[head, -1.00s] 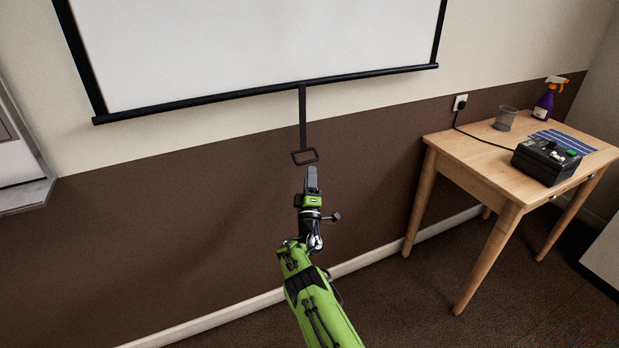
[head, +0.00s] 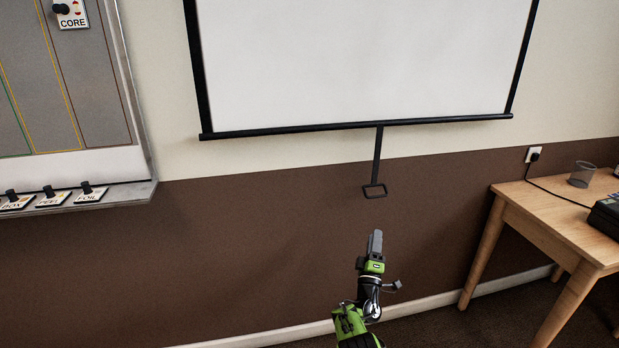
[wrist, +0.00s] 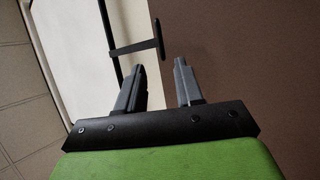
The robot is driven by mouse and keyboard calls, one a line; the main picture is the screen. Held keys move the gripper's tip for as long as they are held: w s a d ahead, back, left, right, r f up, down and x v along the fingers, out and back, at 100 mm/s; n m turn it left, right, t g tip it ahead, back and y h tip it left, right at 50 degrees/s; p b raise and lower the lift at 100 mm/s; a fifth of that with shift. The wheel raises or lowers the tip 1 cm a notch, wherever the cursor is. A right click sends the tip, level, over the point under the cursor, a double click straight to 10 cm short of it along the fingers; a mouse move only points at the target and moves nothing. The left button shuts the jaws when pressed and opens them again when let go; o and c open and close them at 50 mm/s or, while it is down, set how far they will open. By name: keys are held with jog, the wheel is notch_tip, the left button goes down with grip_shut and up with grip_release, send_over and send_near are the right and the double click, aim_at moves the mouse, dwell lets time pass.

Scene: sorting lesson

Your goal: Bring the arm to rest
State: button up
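My gripper (head: 375,243) is raised in front of the brown lower wall, below the projection screen's pull handle (head: 375,191). In the wrist view my gripper (wrist: 160,78) shows two grey fingers standing apart with nothing between them. The pull handle also shows in the wrist view (wrist: 157,39), beyond the fingertips and apart from them. The handle hangs on a dark strap from the bottom bar of the white screen (head: 360,60).
A board (head: 60,100) with labelled magnets on its ledge (head: 80,200) is at left. The wall between is clear.

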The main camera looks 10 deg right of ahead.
jog(key=d+r+m+g+h, duration=0.1)
jog(key=d+r+m+g, duration=0.3)
jog(key=r, duration=0.5)
jog(key=d+r+m+g+h, duration=0.2)
jog(key=r+m+g, duration=0.2)
jog(key=r+m, duration=0.3)
jog(key=s+a+r+m+g+y, duration=0.1)
jog(key=s+a+r+g+y, duration=0.15)
jog(key=s+r, duration=0.3)
jog(key=s+a+r+g+y, duration=0.1)
jog(key=s+a+r+y, duration=0.15)
jog(key=s+a, duration=0.5)
jog(key=s+a+r+g+y, duration=0.15)
jog(key=s+a+y, duration=0.25)
jog(key=s, duration=0.6)
jog(key=s+a+f+n+g+y, duration=0.15)
jog(key=s+a, duration=0.25)
jog(key=s, duration=0.5)
jog(key=s+a+f+g+y, duration=0.1)
jog(key=s+a+f, duration=0.2)
jog(key=s, duration=0.5)
jog(key=s+a+f+g+y, duration=0.15)
jog(key=s+a, duration=0.25)
jog(key=s, duration=0.5)
notch_tip(320, 180, up, 17)
jog(key=p, duration=1.7)
jog(key=shift+f+t+p, duration=0.15)
jog(key=shift+t+p, duration=0.2)
jog(key=shift+t, duration=0.05)
